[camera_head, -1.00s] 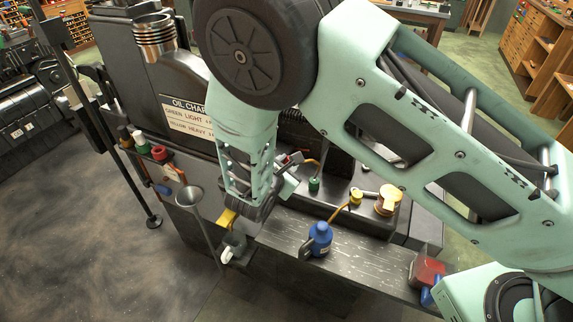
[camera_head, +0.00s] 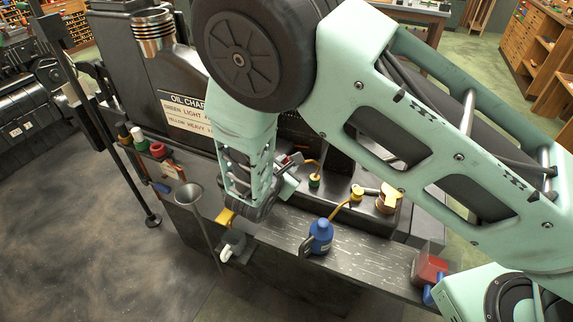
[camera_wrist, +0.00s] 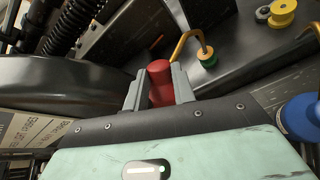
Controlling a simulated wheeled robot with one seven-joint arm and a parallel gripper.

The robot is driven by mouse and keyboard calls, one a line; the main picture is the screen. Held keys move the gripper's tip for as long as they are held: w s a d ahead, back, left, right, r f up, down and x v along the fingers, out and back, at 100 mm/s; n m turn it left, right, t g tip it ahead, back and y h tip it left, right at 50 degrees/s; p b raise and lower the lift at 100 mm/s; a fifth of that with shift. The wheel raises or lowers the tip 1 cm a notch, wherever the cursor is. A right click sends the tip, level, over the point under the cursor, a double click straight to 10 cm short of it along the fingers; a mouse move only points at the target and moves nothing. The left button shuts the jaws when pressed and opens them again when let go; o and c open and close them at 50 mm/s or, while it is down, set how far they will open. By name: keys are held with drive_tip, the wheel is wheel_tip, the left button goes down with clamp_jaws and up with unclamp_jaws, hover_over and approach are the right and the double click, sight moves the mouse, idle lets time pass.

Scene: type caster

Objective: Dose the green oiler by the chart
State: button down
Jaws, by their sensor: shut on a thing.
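My gripper (camera_wrist: 158,88) is shut on a red can (camera_wrist: 160,72), seen between its two grey fingers in the wrist view. A brass spout (camera_wrist: 183,44) curves from behind the red can over to the green oiler (camera_wrist: 208,60). In the head view the green oiler (camera_head: 314,181) sits on the dark machine, with the spout tip at its top. My arm hides most of the can there. The oil chart (camera_head: 186,117) is partly covered by my arm; its lines begin with green light and yellow heavy. I cannot tell whether oil flows.
A blue can (camera_head: 320,238) stands on the bench, its brass spout reaching toward a yellow oiler (camera_head: 357,193). A brass-coloured round fitting (camera_head: 386,203) is beside it. A red container (camera_head: 428,268) is at the bench's right end.

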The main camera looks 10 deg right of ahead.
drive_tip(key=shift+r, duration=0.1)
drive_tip(key=shift+r+p, duration=0.6)
drive_tip(key=shift+r, duration=0.45)
drive_tip(key=shift+f+b, duration=1.15)
drive_tip(key=shift+b, duration=0.1)
drive_tip(key=shift+r, duration=0.1)
idle(0.4)
drive_tip(key=shift+r+p, duration=0.6)
drive_tip(key=shift+r, duration=0.45)
drive_tip(key=shift+f+b, duration=1.15)
drive_tip(key=shift+b, duration=0.1)
drive_tip(key=shift+r, duration=0.1)
drive_tip(key=shift+r+p, duration=0.65)
drive_tip(key=shift+r, duration=0.4)
